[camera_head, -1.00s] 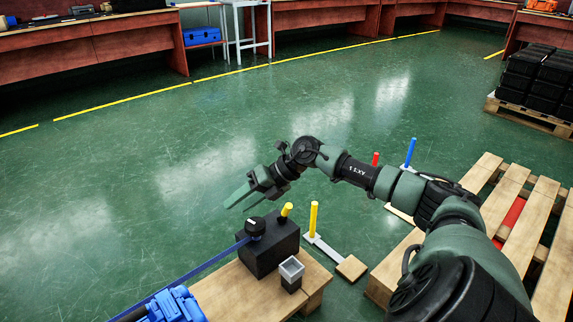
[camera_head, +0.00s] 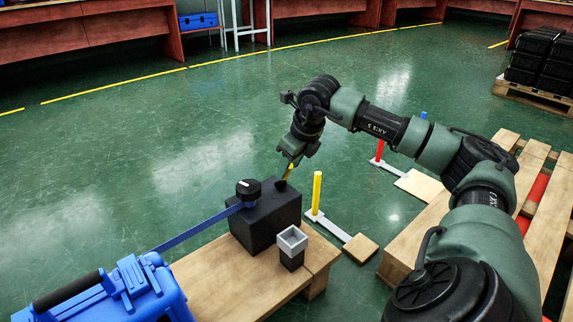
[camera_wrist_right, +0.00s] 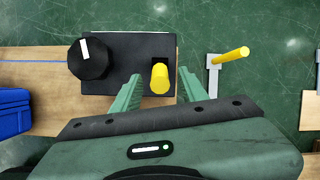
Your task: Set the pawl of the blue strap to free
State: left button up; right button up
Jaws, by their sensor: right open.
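A black box (camera_head: 268,225) stands on a wooden bench. It bears a round black knob (camera_head: 248,188), from which the blue strap (camera_head: 200,229) runs down-left to a blue case. A short yellow lever, seemingly the pawl (camera_wrist_right: 160,77), sticks up from a dark slot in the box. My right gripper (camera_head: 287,165) is above the box, pointing down, its fingers open on either side of the yellow lever. In the wrist view the right gripper (camera_wrist_right: 160,88) shows gaps on both sides. In the head view it partly hides the lever. My left gripper is out of view.
The blue case (camera_head: 120,295) is at lower left. A yellow post (camera_head: 317,192) on a white bar stands right of the box; a red post (camera_head: 379,150) is farther back. A wooden pallet (camera_head: 505,150) is right.

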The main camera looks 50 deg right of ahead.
jog(key=shift+b+x, duration=0.5)
jog(key=shift+x, duration=0.8)
grip_shut()
dwell(0.5)
